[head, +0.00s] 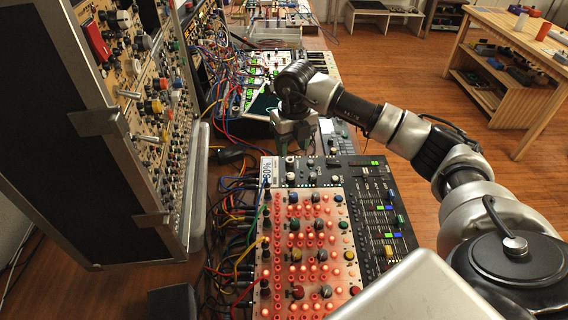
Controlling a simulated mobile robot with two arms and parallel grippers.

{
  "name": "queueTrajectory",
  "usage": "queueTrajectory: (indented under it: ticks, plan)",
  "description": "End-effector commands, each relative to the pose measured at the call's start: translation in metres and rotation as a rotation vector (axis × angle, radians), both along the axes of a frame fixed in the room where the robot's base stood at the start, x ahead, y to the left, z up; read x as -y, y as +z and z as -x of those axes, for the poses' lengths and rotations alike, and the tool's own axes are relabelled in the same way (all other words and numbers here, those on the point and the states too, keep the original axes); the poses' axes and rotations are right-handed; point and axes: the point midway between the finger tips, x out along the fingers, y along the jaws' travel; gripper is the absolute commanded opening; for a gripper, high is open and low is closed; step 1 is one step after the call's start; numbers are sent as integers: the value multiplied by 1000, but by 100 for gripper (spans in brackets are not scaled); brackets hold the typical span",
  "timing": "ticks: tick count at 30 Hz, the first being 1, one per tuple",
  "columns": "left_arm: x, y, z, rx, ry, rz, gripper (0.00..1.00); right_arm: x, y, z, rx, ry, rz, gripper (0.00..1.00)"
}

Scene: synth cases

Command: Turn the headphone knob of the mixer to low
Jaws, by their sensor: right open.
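The mixer (379,215) is a black panel with faders, small lit buttons and knobs, on the bench in the middle of the head view. A row of dark and light knobs runs along its far part, just below my right gripper. I cannot tell which knob is the headphone knob; no label is readable. My right gripper (292,140) is open, points down and is empty. It hangs over or just beyond the mixer's far edge; I cannot tell whether it touches anything. My left gripper is not in view.
An orange lit panel (308,250) with many knobs and cables adjoins the mixer. A tall rack of modules (150,90) stands at the left, with cables hanging between. More gear (262,70) lies beyond my gripper. A wooden table (510,45) stands far right; the floor there is clear.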

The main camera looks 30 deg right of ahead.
Motion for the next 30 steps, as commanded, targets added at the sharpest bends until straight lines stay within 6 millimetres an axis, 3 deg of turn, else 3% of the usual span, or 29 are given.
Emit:
queueTrajectory:
  ticks: [7,15,27,30]
  plan:
    - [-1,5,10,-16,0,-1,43,-2,-48,1,-5,1,-2,48]
    - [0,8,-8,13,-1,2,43,-3,-86,0,-3,1,-2,48]
    - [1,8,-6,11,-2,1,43,-4,-94,0,-1,2,-2,48]
    - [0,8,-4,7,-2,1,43,-4,-94,0,-1,1,-2,33]
